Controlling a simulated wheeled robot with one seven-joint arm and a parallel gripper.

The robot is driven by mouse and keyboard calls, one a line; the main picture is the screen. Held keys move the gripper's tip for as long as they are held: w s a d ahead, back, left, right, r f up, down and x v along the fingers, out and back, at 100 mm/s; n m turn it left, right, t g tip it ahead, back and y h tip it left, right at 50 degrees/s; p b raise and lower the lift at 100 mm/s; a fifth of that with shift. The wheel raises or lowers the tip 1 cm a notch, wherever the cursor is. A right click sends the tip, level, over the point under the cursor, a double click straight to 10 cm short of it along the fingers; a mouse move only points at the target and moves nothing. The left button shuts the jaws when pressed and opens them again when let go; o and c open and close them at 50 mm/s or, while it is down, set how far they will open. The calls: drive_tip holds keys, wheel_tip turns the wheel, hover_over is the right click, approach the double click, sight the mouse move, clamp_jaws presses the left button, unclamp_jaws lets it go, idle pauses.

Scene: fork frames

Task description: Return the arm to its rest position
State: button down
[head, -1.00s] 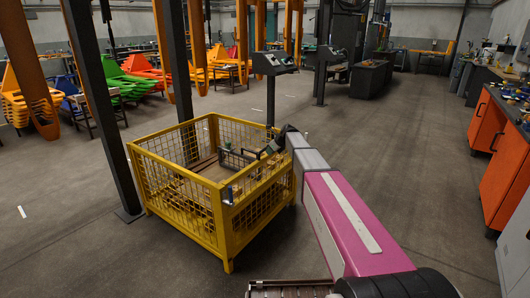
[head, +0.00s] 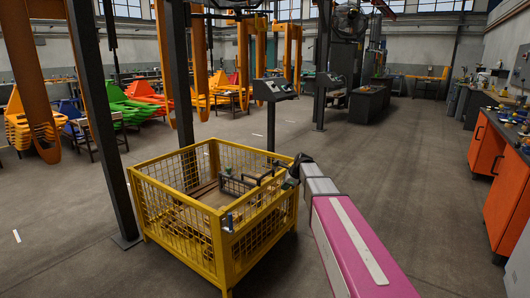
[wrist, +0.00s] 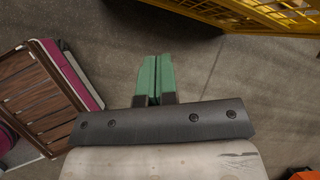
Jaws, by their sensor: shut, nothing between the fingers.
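My arm, with its magenta link (head: 360,255), reaches forward beside the yellow wire crate. Its dark wrist end (head: 300,165) is at the crate's right rim in the head view. My gripper's green fingers (wrist: 154,58) are pressed together in the wrist view, with nothing between them. Bare concrete floor lies beyond the fingertips. In the head view the fingers are too small to make out clearly.
The yellow wire crate (head: 222,268) holds a dark basket (head: 236,187) and other items. It also shows in the wrist view (wrist: 278,28), top right. A dark post (head: 110,150) stands at its left. Orange cabinets (head: 485,150) stand at right. Floor between is clear.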

drive_tip(key=s+d+f+n+g+h, duration=0.1)
drive_tip(key=s+f+n, duration=0.3)
drive_tip(key=s, duration=0.7)
drive_tip(key=s+d+f+n+g+h, duration=0.1)
drive_tip(key=s+d+f+n, duration=0.3)
drive_tip(key=s+n, duration=0.5)
drive_tip(key=s+d+f+n+g+h, duration=0.1)
drive_tip(key=s+f+n, duration=0.4)
drive_tip(key=s, duration=0.7)
drive_tip(key=shift+s+d+n+g+h, duration=0.3)
drive_tip(key=shift+d+n+h, duration=0.5)
drive_tip(key=shift+d+h, duration=0.15)
